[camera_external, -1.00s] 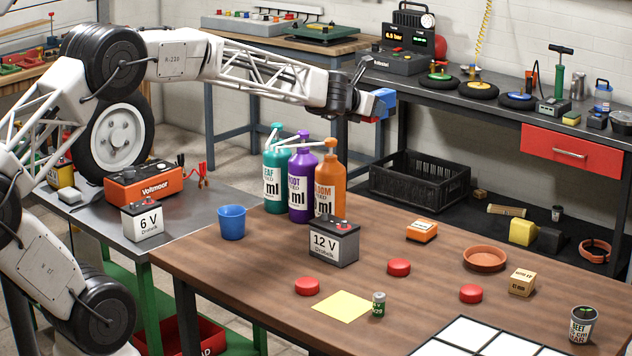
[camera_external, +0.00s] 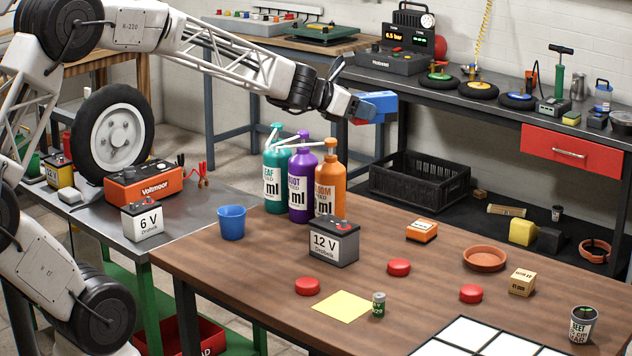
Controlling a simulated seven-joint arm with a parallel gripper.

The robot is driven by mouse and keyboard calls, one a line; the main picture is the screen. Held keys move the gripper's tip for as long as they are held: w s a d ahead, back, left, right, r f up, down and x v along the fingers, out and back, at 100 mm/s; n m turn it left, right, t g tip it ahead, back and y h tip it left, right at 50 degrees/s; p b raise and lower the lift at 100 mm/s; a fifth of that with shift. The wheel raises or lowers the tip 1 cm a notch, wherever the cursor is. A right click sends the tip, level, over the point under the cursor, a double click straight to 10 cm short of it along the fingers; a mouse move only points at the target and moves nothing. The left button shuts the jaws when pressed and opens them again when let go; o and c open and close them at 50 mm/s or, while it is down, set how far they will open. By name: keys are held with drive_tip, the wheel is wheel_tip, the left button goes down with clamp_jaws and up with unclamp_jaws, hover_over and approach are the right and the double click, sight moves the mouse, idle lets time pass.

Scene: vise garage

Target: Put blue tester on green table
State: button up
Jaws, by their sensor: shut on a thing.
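The blue tester (camera_external: 378,104), a blue block with some red at its lower end, is in my gripper (camera_external: 358,112) at the top middle of the view. My gripper is shut on it and holds it in the air, above and behind the bottles; the fingertips are partly hidden. The green table (camera_external: 195,212) is at the left, with a grey top and green legs. It stands left of my gripper and lower. An orange voltmeter box (camera_external: 145,184), a 6 V battery (camera_external: 142,220) and a black wheel (camera_external: 112,136) are on its top.
A brown wooden table (camera_external: 260,285) fills the front. It bears teal, purple and orange bottles (camera_external: 330,185), a blue cup (camera_external: 231,222), a 12 V battery (camera_external: 333,242) and several small items. A grey bench (camera_external: 460,100) stands behind, with a black crate (camera_external: 420,182) below.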

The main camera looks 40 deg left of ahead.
drive_tip(key=s+d+f+m+g+h, duration=0.1)
drive_tip(key=s+d+m+g+h, duration=0.25)
drive_tip(key=s, duration=0.95)
drive_tip(key=s+d+f+m+g+h, duration=0.1)
drive_tip(key=s+d+m+g+h, duration=0.25)
drive_tip(key=s, duration=1.05)
drive_tip(key=shift+m+y, duration=0.4)
drive_tip(key=shift+m, duration=0.1)
drive_tip(key=f, duration=2.4)
drive_tip(key=shift+d+f, duration=0.25)
hover_over(369, 284)
drive_tip(key=shift+f, duration=0.75)
drive_tip(key=shift+f, duration=0.1)
drive_tip(key=shift+f, duration=1.65)
drive_tip(key=shift+f, duration=0.15)
